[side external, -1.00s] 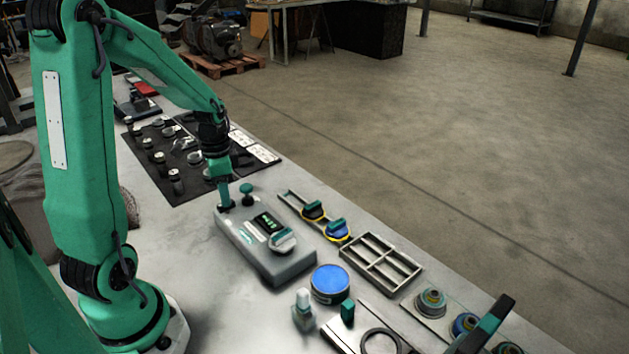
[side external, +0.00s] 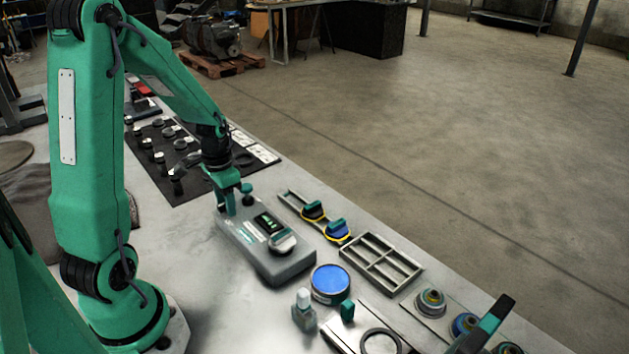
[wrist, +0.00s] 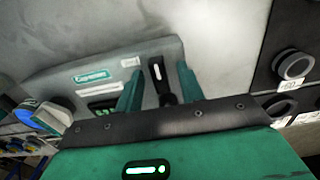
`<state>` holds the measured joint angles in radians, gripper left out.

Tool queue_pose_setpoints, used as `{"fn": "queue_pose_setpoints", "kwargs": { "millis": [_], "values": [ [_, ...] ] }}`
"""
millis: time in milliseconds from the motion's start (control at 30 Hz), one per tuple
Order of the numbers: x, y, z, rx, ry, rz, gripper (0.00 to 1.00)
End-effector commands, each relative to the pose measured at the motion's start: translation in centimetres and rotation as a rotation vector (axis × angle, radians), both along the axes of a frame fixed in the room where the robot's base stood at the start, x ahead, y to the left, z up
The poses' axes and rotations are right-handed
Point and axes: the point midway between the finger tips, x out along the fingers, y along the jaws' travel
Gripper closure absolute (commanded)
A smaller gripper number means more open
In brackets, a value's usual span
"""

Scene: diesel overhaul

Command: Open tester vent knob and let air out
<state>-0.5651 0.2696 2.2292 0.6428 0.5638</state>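The tester (side external: 290,265) is a grey box on the bench with a small lit green display (side external: 268,222) and a round pale-and-teal part at its near end. My gripper (side external: 238,194) is low over the tester's far left end. In the wrist view its two teal fingers (wrist: 158,90) stand apart, with a gap between them. A dark knob-like part with a white-marked bar (wrist: 157,72) shows in that gap, on the tester's top. Its lower part is hidden by my gripper's dark edge. I cannot tell whether a finger touches it.
A dark mat (side external: 180,190) with several small parts lies behind the tester. A rail with two yellow-ringed knobs (side external: 337,231) and a divided metal tray (side external: 355,262) are to the right. A blue-topped round tin (side external: 330,280) and a small bottle (side external: 304,305) stand in front.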

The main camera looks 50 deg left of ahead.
Motion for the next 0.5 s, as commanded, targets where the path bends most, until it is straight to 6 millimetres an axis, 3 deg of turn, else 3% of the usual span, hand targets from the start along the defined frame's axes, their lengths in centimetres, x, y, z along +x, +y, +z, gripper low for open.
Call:
{"fn": "queue_pose_setpoints", "kwargs": {
  "millis": [200,400,500],
  "values": [
    [-0.01,0.0,-0.04,0.0,0.0,-0.001,0.62],
    [0.0,0.0,-0.03,0.0,0.0,-0.001,0.99],
    [0.0,0.0,-0.03,0.0,0.0,-0.001,1.0]
  ]
}}
